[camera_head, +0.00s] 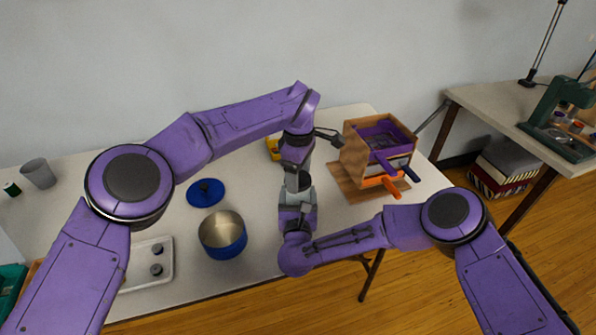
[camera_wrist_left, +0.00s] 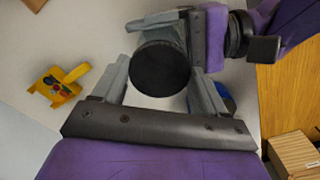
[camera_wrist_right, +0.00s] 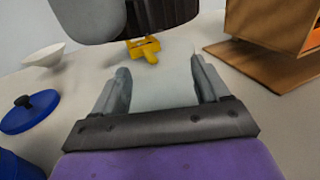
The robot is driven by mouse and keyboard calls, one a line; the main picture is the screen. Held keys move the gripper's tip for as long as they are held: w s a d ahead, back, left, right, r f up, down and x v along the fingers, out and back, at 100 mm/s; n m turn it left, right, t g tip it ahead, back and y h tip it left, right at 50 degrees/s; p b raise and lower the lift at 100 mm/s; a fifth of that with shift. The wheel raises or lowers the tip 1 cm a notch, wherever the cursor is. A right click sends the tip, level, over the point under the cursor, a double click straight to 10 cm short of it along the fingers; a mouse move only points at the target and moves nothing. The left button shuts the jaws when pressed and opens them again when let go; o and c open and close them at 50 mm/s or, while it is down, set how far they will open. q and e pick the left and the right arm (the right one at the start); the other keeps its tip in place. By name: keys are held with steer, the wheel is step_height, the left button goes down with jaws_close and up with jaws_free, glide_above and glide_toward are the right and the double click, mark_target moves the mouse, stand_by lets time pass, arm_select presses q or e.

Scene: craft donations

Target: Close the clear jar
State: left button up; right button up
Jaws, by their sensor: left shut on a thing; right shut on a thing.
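The clear jar (camera_wrist_right: 160,88) stands between the fingers of my right gripper (camera_wrist_right: 160,85), which is shut on it. Its dark round lid (camera_wrist_left: 160,68) is between the fingers of my left gripper (camera_wrist_left: 160,90), which is shut on it from above. The lid's ribbed side shows above the jar in the right wrist view (camera_wrist_right: 165,12). In the head view my left gripper (camera_head: 298,172) is directly above my right gripper (camera_head: 297,208). I cannot tell whether the lid touches the jar's rim.
A blue pot (camera_head: 222,240) and its blue lid (camera_head: 205,193) are to the left. A tray (camera_head: 135,277) and a grey cup (camera_head: 38,173) are farther left. A wooden box (camera_head: 355,155) stands to the right on a board. A yellow thing (camera_wrist_right: 145,50) lies behind.

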arm_select(q)
steer(key=shift+f, duration=0.1)
steer(key=shift+f, duration=0.75)
steer(key=shift+f, duration=0.55)
arm_select(e)
jaws_close()
arm_select(q)
steer(key=m, duration=0.4)
steer(key=shift+s+m, duration=0.1)
steer(key=shift+m, duration=0.3)
steer(key=m, duration=0.2)
steer(key=shift+m, duration=0.3)
steer(key=m, duration=0.5)
steer(key=shift+m, duration=0.3)
